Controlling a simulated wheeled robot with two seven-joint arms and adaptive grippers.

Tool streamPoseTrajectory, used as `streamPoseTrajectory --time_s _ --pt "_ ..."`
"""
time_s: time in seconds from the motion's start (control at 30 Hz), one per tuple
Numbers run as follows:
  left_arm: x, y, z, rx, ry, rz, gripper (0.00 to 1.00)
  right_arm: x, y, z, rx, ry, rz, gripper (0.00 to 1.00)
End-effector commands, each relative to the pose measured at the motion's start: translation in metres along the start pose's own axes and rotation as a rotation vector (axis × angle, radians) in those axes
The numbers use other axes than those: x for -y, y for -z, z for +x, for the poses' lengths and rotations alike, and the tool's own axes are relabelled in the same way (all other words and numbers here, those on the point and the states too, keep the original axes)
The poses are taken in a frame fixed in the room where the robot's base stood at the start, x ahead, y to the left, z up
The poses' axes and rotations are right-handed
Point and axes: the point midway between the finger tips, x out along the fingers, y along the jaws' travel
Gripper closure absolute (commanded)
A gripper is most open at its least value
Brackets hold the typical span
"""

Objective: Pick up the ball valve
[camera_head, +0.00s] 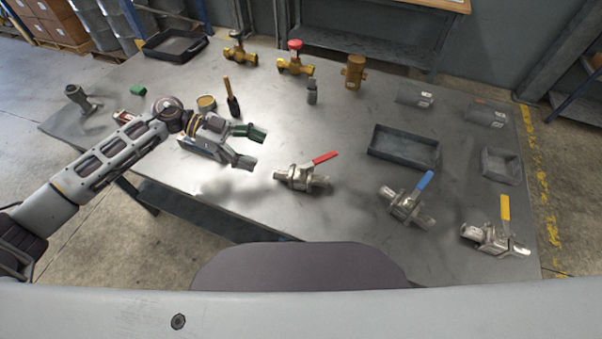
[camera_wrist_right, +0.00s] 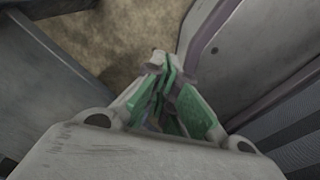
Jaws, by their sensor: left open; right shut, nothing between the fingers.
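Several valves lie on the grey metal table (camera_head: 330,120). Three silver ball valves lie along its near side: one with a red lever (camera_head: 298,178), one with a blue lever (camera_head: 405,209) and one with a yellow lever (camera_head: 487,238). My left gripper (camera_head: 252,149) is open and empty above the table, left of the red-lever valve and apart from it. My right gripper (camera_wrist_right: 165,82) shows only in the right wrist view; its green-padded fingers are shut with nothing between them, and no valve shows there.
Two brass valves (camera_head: 238,53) (camera_head: 295,65) and a brass fitting (camera_head: 354,71) stand at the back. A dark tray (camera_head: 403,158) and a smaller tray (camera_head: 501,167) lie at the right. A screwdriver-like tool (camera_head: 232,99) and a round tin (camera_head: 206,103) are beside my left gripper.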

Motion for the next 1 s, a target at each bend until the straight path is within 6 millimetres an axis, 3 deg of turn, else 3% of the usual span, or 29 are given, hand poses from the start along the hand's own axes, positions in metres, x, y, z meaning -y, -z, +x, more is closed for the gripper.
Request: streamPoseTrajectory --time_s 0.2,0.37,0.73,1.0 --pt "0.000 0.000 0.000 0.000 0.000 0.000 0.27 0.003 -0.014 -0.001 0.017 0.003 -0.001 1.00" --pt "0.000 0.000 0.006 -0.001 0.000 0.000 0.27 0.008 -0.011 -0.001 0.014 0.008 0.002 1.00" --pt "0.000 0.001 0.050 -0.002 -0.001 0.000 0.27 0.018 0.012 -0.004 -0.012 0.019 0.008 1.00" --pt "0.000 0.001 0.080 -0.002 0.000 0.000 0.27 0.014 0.011 -0.007 -0.011 0.015 0.006 1.00"
